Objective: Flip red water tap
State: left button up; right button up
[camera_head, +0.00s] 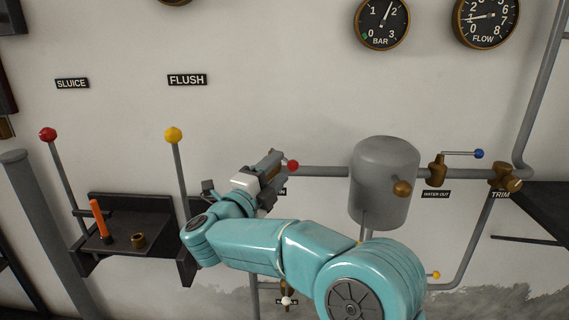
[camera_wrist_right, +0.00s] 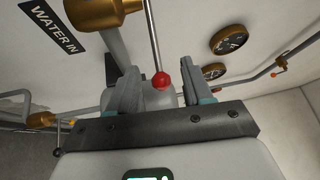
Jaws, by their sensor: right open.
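The red water tap shows in the right wrist view as a brass body (camera_wrist_right: 98,12) with a thin metal lever ending in a red ball (camera_wrist_right: 161,79). A "WATER IN" label is beside it. In the head view the red ball (camera_head: 292,166) shows just right of my right gripper (camera_head: 271,164), which hides the tap body. My right gripper is open. In the wrist view the ball appears in the gap between its two fingers (camera_wrist_right: 160,88), with no visible finger contact; depth is hard to tell. My left gripper is not in view.
A grey tank (camera_head: 384,165) stands right of the tap on the wall pipe. A blue-knobbed tap (camera_head: 479,153) is further right. Left are a yellow-knobbed lever (camera_head: 174,135), a red-knobbed lever (camera_head: 48,134) and a dark shelf (camera_head: 110,253) holding an orange-handled tool.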

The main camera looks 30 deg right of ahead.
jog(key=v, duration=1.2)
jog(key=shift+a+f, duration=0.1)
